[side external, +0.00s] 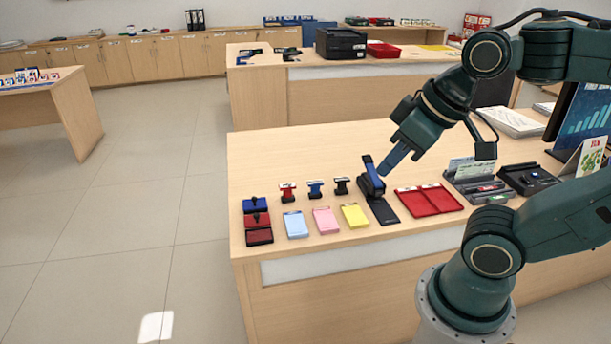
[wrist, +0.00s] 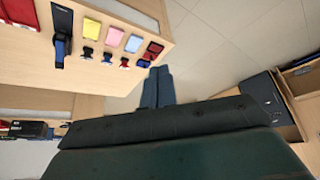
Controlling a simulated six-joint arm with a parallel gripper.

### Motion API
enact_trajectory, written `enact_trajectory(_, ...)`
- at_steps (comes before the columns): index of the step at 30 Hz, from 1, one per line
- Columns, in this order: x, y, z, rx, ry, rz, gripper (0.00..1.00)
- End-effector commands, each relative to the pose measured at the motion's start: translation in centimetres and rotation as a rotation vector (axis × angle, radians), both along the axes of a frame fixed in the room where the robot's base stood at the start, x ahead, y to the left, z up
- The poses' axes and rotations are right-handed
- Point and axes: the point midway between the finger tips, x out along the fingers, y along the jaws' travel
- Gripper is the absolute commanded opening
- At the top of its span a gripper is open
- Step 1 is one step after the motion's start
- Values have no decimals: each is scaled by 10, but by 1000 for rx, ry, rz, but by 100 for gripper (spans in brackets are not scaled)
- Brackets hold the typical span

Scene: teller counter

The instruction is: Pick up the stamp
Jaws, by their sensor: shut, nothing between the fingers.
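Several small stamps stand in a row on the counter (side external: 300,150): a red one (side external: 287,192), a blue one (side external: 315,188) and a black one (side external: 341,186). They also show small near the counter edge in the wrist view (wrist: 107,57). A larger blue-and-black device (side external: 372,180), perhaps a stamp or stapler, stands by a black pad (side external: 385,212); the wrist view shows it at upper left (wrist: 60,48). I cannot tell which the task means. My gripper (side external: 384,171) is shut and empty, with blue fingers pointing down. Its tips overlap the device in the side view but lie well apart from it in the wrist view (wrist: 158,70).
Blue (side external: 296,224), pink (side external: 326,220) and yellow (side external: 354,215) pads lie in front of the stamps. Ink pads (side external: 257,220) stand at left, a red tray (side external: 430,200) at right. A card holder (side external: 478,180) and a monitor (side external: 588,115) stand farther right. The counter behind the stamps is clear.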

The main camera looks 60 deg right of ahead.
Motion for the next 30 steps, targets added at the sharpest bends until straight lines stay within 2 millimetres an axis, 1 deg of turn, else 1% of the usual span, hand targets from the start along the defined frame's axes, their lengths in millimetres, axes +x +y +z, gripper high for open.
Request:
enact_trajectory(6, 0, 0, 0, 0, 0, 1, 0)
enact_trajectory(8, 0, 0, 0, 0, 0, 1, 10)
enact_trajectory(9, 0, 0, 0, 0, 0, 1, 18)
enact_trajectory(14, 0, 0, 0, 0, 0, 1, 49)
enact_trajectory(25, 2, 0, 1, -2, 1, 4, 49)
enact_trajectory(30, 13, -2, 5, -13, 14, 22, 49)
